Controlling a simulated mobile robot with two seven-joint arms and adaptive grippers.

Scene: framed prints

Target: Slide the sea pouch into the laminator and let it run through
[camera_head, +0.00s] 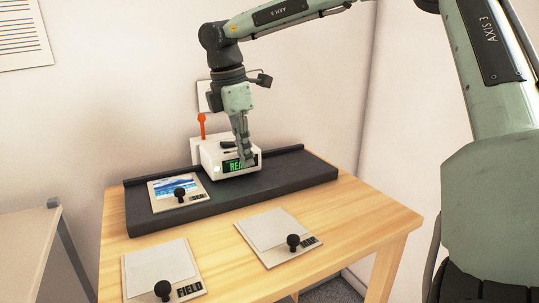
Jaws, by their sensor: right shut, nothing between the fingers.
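The sea pouch (164,187), a pale sheet with a blue and white sea picture and a black knob, lies on the dark platform at its left part, in front and to the left of the laminator. The white laminator (210,160) stands on the platform and has a lit green display, partly covered by my gripper; "REA" can be read. My right gripper (246,160) points down, shut and empty, in front of the laminator's display. I cannot tell whether it touches the machine. My left gripper is out of view.
An orange lever (202,122) stands up behind the laminator. Two blank pouches with black knobs, the left one (155,265) and the right one (270,229), lie on the wooden table (345,225). The platform's right end (300,172) is clear.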

